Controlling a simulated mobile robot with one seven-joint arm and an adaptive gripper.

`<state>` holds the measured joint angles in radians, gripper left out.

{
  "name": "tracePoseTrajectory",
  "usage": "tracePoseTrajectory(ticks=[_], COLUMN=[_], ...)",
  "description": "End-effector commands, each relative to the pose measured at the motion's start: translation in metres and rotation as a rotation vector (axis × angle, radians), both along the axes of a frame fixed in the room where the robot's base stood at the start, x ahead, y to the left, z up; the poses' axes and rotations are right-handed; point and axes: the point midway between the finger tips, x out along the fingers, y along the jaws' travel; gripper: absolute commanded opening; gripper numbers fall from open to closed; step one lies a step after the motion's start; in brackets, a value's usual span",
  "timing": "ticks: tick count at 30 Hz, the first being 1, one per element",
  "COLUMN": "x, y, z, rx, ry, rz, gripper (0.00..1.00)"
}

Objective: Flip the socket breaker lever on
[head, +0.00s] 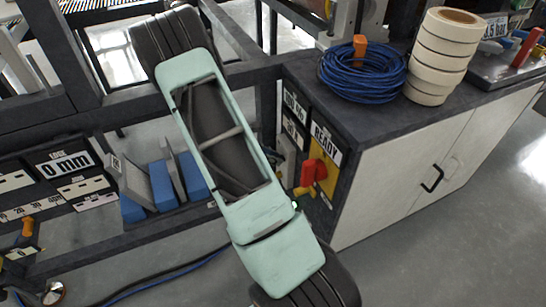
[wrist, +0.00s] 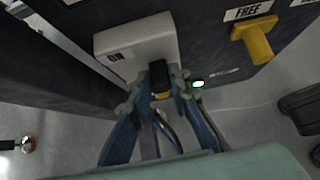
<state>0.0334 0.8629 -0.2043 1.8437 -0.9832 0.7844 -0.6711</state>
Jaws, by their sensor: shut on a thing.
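In the wrist view, a white socket box (wrist: 137,45) with a label reading ON is fixed to a dark panel. A black lever (wrist: 159,72) with a yellow part at its lower end stands at the box's near edge. My gripper (wrist: 157,90) has its blue-grey fingers on either side of this lever and is shut on it. A small green light (wrist: 197,83) glows just right of the fingers. It also shows in the head view (head: 294,204), beside my pale green arm. My arm hides the gripper and the lever in the head view.
A yellow handle (wrist: 252,40) under a FREE label sits right of the box. In the head view, a red lever (head: 313,172) on a yellow READY plate is close to my arm. A blue cable coil (head: 362,75) and tape rolls (head: 440,55) rest on the cabinet top.

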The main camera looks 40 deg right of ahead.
Motion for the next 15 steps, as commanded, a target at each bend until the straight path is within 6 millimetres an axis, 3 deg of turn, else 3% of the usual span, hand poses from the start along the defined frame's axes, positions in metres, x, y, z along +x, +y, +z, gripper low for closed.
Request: tracePoseTrajectory(ticks=[15], x=[-0.0011], y=[-0.0029], z=[0.0053], rx=[0.127], ry=[-0.03], rz=[-0.001], gripper=[0.0])
